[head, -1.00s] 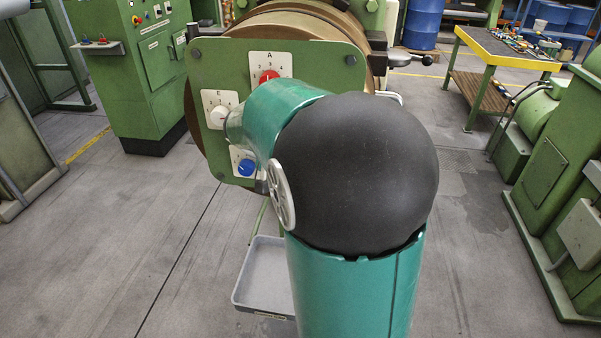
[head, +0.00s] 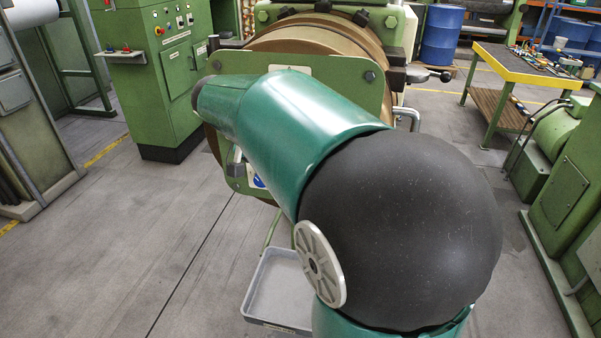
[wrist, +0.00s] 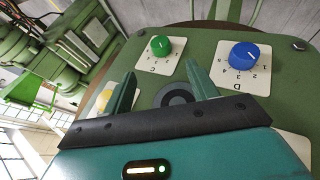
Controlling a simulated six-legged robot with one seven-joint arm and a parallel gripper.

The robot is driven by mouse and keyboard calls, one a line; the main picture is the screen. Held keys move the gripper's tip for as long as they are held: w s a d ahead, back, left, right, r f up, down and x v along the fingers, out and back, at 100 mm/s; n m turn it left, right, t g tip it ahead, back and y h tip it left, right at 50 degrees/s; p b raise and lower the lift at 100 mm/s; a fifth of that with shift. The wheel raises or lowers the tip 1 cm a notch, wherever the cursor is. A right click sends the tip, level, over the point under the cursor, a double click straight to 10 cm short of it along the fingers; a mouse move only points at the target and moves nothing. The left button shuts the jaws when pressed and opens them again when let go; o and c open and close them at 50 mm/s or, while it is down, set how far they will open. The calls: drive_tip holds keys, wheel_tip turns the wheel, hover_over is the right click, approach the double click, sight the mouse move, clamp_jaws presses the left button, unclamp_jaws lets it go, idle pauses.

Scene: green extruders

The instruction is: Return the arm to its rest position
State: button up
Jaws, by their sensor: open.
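My arm (head: 300,130) spans the middle of the head view, in front of the green control panel (head: 232,62), and hides most of its dials. My gripper is hidden in the head view. In the wrist view my gripper (wrist: 160,72) is open, with nothing between its two fingers. Beyond them is the panel, its labels upside down: a green knob (wrist: 160,45) marked C, a blue knob (wrist: 243,54) marked D, and a yellow knob (wrist: 104,100) partly hidden behind a finger. A dark round disc (wrist: 172,96) shows between the fingers, partly covered.
A grey tray (head: 262,318) is low below the panel. A green cabinet (head: 150,70) stands at left, and a yellow-edged workbench (head: 510,66) with small items at right. A blue drum (head: 441,38) is behind. Green machinery flanks both sides, with open floor (head: 150,240) at left.

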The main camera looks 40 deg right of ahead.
drive_tip(key=shift+v, duration=0.85)
drive_tip(key=s+a+f+n+t+y, duration=0.3)
drive_tip(key=s+a+n, duration=0.2)
drive_tip(key=s+a, duration=0.2)
drive_tip(key=s+a+f+n+t+y, duration=0.3)
drive_tip(key=s+a+n+t+y, duration=0.1)
drive_tip(key=a, duration=0.7)
drive_tip(key=s+n, duration=0.1)
drive_tip(key=s, duration=0.1)
drive_tip(key=shift+s+a+f, duration=0.35)
drive_tip(key=shift+s+a, duration=0.05)
